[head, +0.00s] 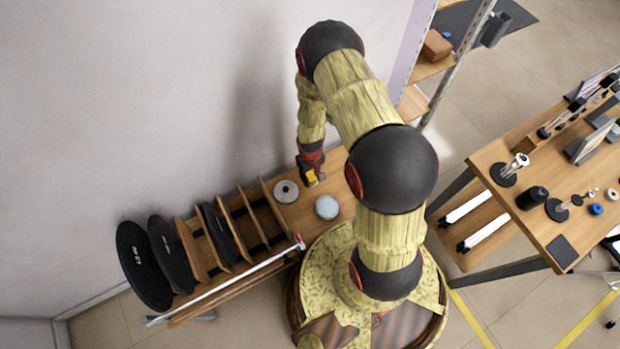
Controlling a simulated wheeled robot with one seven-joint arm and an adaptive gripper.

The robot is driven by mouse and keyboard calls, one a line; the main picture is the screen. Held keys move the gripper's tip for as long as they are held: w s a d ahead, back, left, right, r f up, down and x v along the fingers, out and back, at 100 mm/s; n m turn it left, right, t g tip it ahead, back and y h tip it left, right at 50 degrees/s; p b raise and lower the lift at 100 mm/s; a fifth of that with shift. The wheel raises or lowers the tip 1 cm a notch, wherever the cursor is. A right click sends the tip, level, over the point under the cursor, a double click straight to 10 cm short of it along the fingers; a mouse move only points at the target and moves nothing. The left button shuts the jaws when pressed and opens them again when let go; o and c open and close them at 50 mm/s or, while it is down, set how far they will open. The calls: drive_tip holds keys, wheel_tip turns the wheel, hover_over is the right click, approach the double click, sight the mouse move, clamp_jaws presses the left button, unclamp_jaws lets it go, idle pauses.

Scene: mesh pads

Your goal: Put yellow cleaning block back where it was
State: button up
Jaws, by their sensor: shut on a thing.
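The yellow cleaning block (312,177) shows as a small yellow patch at the tip of my gripper (311,175). My gripper is shut on it, above the bare right part of the wooden rack top (296,211). My gripper hides part of the block. I cannot tell whether the block touches the wood. A grey disc with a dark centre (286,191) lies to the left of the block. A pale round pad (326,207) lies below and to the right of it in the picture.
Several black discs (142,265) stand upright between wooden dividers (189,247) at the left. A pale rail (235,280) runs along the rack's front. A wall rises behind the rack. A wooden table (540,215) with small parts stands at the right. A shelf (430,65) stands behind.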

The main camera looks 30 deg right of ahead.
sight(310, 174)
drive_tip(key=w+f, duration=0.1)
drive_tip(key=w+d+f+b, duration=0.1)
drive_tip(key=f, duration=0.2)
drive_tip(key=shift+w+d+f, duration=0.15)
drive_tip(key=shift+w+d, duration=0.05)
drive_tip(key=shift+w, duration=0.2)
drive_tip(key=shift+w+d+f+b, duration=0.15)
drive_tip(key=shift+f+b, duration=0.25)
drive_tip(key=shift+f, duration=0.5)
drive_tip(key=shift+w+a+f+b, duration=0.1)
drive_tip(key=shift+f+b, duration=0.25)
drive_tip(key=shift+f, duration=0.55)
drive_tip(key=shift+f, duration=0.15)
drive_tip(key=o, duration=1)
